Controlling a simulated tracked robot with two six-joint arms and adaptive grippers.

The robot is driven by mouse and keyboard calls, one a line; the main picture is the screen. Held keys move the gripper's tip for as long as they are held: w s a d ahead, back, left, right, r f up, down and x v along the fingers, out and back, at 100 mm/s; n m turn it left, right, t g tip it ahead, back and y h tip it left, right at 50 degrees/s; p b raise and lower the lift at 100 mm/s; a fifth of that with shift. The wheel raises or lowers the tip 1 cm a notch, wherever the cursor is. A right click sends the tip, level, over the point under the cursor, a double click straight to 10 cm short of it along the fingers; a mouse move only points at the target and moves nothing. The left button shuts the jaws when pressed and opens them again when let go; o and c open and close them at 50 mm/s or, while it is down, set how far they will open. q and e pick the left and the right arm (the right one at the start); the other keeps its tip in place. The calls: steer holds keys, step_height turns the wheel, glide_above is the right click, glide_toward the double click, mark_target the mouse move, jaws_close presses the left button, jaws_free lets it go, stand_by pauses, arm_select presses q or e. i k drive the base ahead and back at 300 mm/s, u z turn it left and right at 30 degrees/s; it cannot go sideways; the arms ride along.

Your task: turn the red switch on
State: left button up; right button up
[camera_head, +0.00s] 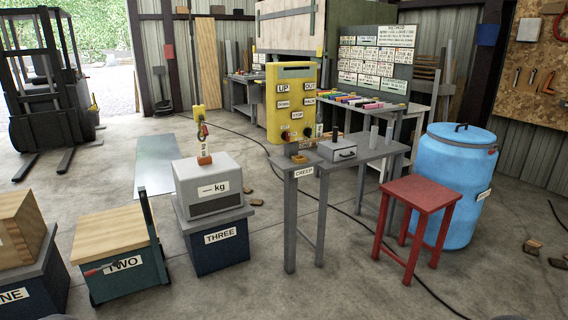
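I cannot tell for certain which part is the red switch. A small red knob-like part (286,137) shows low on the yellow control panel (291,80), which carries labels such as UP, DOWN, OUT and STOP. A small brownish box (299,159) sits on the left end of the grey table (372,153) marked CREEP, in front of the panel's foot. Its details are too small to tell. Another red-handled part (100,269) lies at the front of the crate marked TWO. Neither of my grippers shows clearly.
A red stool (417,194) and blue barrel (458,165) stand right. The front middle floor is clear.

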mark_target(285, 135)
steer(key=i, duration=0.85)
steer(key=z, duration=0.55)
steer(key=i, duration=2)
steer(key=u, duration=0.65)
steer(key=i, duration=0.45)
steer(key=u, duration=0.2)
steer(key=k, duration=0.9)
steer(key=u, duration=0.2)
steer(key=i, duration=0.45)
steer(key=z, duration=0.05)
